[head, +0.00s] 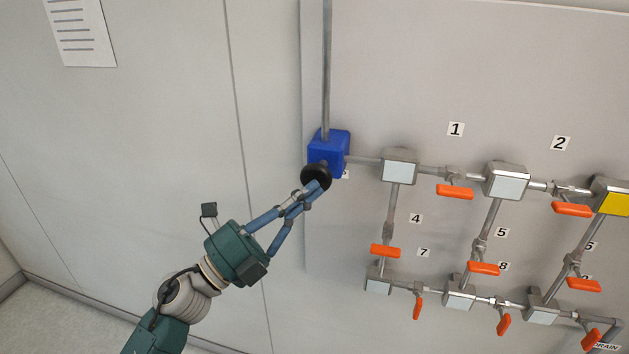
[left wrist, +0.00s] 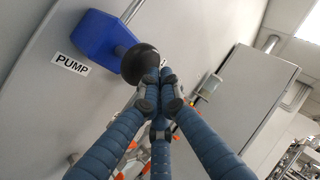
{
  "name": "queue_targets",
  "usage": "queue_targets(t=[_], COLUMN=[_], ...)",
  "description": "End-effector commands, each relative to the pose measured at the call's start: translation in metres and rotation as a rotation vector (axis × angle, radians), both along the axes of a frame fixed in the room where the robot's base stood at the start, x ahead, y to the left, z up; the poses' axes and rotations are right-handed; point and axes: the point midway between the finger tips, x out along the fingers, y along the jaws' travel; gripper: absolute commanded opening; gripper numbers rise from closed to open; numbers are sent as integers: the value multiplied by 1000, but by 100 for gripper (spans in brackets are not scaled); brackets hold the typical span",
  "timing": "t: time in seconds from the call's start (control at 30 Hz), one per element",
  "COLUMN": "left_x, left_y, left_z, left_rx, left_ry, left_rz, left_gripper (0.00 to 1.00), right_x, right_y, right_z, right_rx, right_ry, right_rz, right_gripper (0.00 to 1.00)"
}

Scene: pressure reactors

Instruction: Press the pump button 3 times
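The pump is a blue box (head: 328,150) on the wall panel with a round black button (head: 316,177) on its front. In the left wrist view the blue box (left wrist: 100,36) sits at the upper left, with the black button (left wrist: 139,64) standing out from it and a "PUMP" label (left wrist: 72,64) beside it. My left gripper (head: 319,190) has its fingertips together at the black button. In the left wrist view its blue fingers (left wrist: 160,78) converge at the button's edge and appear to touch it; nothing is held between them. My right gripper is out of view.
Right of the pump, pipes join several grey blocks and a yellow one (head: 612,198). Several orange valve handles, such as one near label 1 (head: 454,192), stick out there. A paper sheet (head: 78,32) hangs at the upper left.

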Motion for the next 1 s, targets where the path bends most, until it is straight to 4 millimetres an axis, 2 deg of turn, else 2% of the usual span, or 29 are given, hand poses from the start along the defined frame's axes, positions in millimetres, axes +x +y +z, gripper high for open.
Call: queue_targets(t=[1.0], left_x=[11], left_y=[-3], left_z=[0], left_rx=[0], left_ry=[0], left_rz=[1], left_gripper=[0], right_x=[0], right_y=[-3], right_z=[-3], right_rx=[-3], right_ry=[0], right_rz=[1], right_gripper=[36])
